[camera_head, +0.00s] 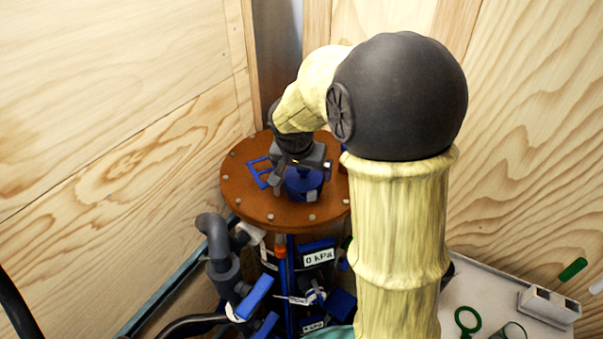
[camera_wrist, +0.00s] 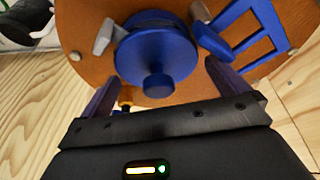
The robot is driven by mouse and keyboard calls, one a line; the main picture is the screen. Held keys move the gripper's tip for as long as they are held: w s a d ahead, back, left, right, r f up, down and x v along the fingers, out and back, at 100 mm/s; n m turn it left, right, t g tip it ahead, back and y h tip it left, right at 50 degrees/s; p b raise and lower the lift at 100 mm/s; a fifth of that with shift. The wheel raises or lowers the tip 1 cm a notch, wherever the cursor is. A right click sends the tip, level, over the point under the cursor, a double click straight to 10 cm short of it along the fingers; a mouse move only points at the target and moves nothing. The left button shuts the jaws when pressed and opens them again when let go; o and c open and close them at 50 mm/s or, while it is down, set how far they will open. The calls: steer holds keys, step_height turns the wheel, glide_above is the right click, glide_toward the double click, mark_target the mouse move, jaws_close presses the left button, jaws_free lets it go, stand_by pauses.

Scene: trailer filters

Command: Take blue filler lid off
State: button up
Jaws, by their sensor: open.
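The blue filler lid (camera_head: 304,183) sits on the round brown tank top (camera_head: 240,205). My gripper (camera_wrist: 160,90) is open, with one dark finger to each side below the lid.
A blue bracket (camera_head: 258,172) stands on the brown top left of the lid. Grey pipes (camera_head: 217,250) and blue valve handles (camera_head: 256,292) are below at the front. Wooden walls (camera_head: 110,110) close in on both sides. A white surface (camera_head: 490,290) with small items lies at right.

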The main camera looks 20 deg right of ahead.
steer(key=shift+s, duration=0.1)
steer(key=shift+d, duration=0.1)
steer(key=shift+r, duration=0.1)
steer(key=c, duration=0.8)
step_height(320, 180, up, 10)
steer(key=shift+b, duration=0.65)
